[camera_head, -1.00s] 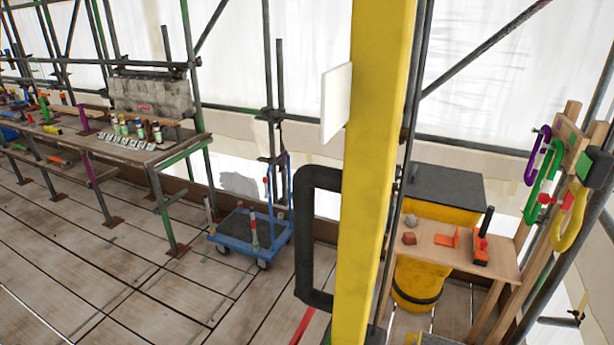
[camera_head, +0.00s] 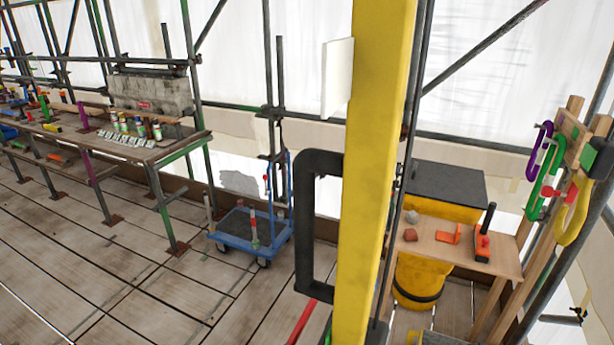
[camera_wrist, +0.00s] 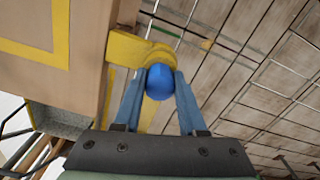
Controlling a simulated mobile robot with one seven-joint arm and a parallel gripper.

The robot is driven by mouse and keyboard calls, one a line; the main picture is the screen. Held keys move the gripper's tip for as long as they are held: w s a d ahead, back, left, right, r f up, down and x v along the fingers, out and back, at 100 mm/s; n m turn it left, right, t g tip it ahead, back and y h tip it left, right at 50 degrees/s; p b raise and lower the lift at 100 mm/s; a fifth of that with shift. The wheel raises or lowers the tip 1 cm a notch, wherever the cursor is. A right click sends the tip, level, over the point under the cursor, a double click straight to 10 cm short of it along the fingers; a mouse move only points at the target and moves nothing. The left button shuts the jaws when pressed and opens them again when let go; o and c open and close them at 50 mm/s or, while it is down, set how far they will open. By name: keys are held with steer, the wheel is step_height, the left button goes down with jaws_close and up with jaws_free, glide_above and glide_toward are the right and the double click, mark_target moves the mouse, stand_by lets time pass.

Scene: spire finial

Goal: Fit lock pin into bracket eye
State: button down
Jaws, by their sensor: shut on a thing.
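In the wrist view my gripper (camera_wrist: 160,76) is shut on the lock pin, with a finger on each side of its round blue head (camera_wrist: 159,86). The pin's shank is hidden behind the head. A yellow bracket (camera_wrist: 126,47) sticks out from a tan wall or board, and its rounded end lies just beyond the blue head. The bracket's eye is hidden, so I cannot tell whether the pin is in it or only in front of it. I cannot make out the gripper, pin or bracket in the head view.
In the head view a wooden bench (camera_head: 480,262) with small orange tools stands at the right, beside coloured clamps (camera_head: 549,185). A blue trolley (camera_head: 240,240) stands on the plank floor. A long workbench (camera_head: 140,150) is at the left.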

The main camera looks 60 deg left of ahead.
steer(key=shift+c, duration=2)
jaws_free()
step_height(320, 180, up, 13)
